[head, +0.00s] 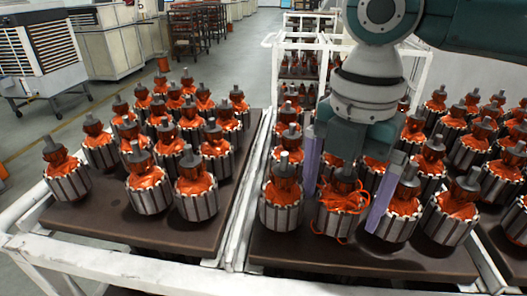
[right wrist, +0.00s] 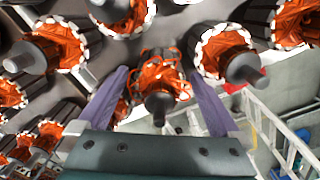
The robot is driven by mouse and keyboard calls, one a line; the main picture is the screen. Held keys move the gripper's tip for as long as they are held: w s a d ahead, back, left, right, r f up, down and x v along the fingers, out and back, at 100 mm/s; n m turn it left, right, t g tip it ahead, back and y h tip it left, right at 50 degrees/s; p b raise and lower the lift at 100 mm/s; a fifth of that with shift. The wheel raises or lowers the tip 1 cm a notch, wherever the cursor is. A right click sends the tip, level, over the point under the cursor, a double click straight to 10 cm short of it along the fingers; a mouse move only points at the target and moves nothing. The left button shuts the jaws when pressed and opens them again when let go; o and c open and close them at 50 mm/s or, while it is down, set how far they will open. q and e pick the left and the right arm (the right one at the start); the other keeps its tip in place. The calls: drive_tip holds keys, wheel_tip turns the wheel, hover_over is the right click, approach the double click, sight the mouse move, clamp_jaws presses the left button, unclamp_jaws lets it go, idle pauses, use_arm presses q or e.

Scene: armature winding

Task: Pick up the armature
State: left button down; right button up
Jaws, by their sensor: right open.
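An armature with a grey slotted core, orange windings and loose orange wires (head: 341,217) stands in the front row of the middle tray. It also shows in the right wrist view (right wrist: 160,76), with its dark shaft pointing toward the camera. My right gripper (head: 342,208) is open above the tray, with one purple finger on each side of this armature. In the right wrist view the fingers (right wrist: 156,72) flank it with gaps visible. I cannot tell whether either finger touches it. My left gripper is not in view.
Similar armatures stand close on both sides, one at the left (head: 281,207) and one at the right (head: 398,215). The brown left tray (head: 110,215) holds several more. White cart rails (head: 240,200) run between the trays. Grey floor (head: 30,130) is clear at the left.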

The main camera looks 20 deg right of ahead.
clamp_jaws()
idle(0.8)
drive_tip(key=shift+r, duration=0.1)
